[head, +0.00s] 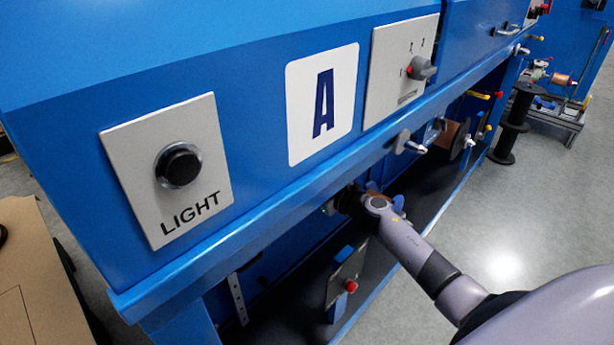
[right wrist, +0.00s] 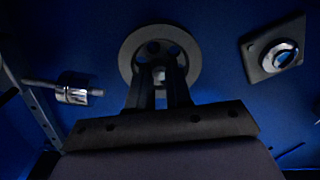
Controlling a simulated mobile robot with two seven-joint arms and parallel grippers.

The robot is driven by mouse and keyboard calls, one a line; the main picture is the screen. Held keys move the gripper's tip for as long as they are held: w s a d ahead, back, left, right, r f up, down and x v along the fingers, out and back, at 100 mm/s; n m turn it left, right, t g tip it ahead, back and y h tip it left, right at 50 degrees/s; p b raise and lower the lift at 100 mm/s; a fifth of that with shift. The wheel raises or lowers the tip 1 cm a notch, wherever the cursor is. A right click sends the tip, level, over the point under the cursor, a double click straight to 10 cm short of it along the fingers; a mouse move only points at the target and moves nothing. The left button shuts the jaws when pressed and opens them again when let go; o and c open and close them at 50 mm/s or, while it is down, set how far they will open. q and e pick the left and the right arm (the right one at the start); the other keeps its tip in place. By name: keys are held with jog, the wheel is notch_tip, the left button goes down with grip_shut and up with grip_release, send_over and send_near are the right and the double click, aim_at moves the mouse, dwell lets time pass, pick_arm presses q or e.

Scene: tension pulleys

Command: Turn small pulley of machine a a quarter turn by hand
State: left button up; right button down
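Machine A is the blue cabinet with the white "A" sign (head: 323,104) in the head view. My right arm reaches under its ledge, and its gripper is mostly hidden there in the head view. In the right wrist view a grey pulley (right wrist: 131,48) with round holes is mounted on the blue back wall. My right gripper (right wrist: 161,80) points straight at it, with its two dark fingers close together in front of the hub. I cannot tell whether the fingertips touch the pulley or hold a part of it. My left gripper is in neither view.
A metal roller on a rod (right wrist: 75,92) is left of the pulley, and a square plate with a round fitting (right wrist: 277,55) is right. The head view shows a light button (head: 179,165), a selector switch (head: 421,68), a plate with a red knob (head: 351,286) and the overhanging ledge.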

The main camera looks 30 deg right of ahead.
jog(key=shift+m, duration=0.4)
pick_arm(q)
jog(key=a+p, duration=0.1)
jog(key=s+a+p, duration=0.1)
jog(key=p, duration=0.1)
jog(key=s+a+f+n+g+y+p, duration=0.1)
jog(key=shift+p, duration=0.4)
pick_arm(e)
jog(key=m, duration=2.4)
jog(key=shift+f, duration=0.1)
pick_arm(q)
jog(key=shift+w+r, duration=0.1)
pick_arm(e)
jog(key=c, duration=1)
grip_release()
jog(key=shift+c, duration=0.2)
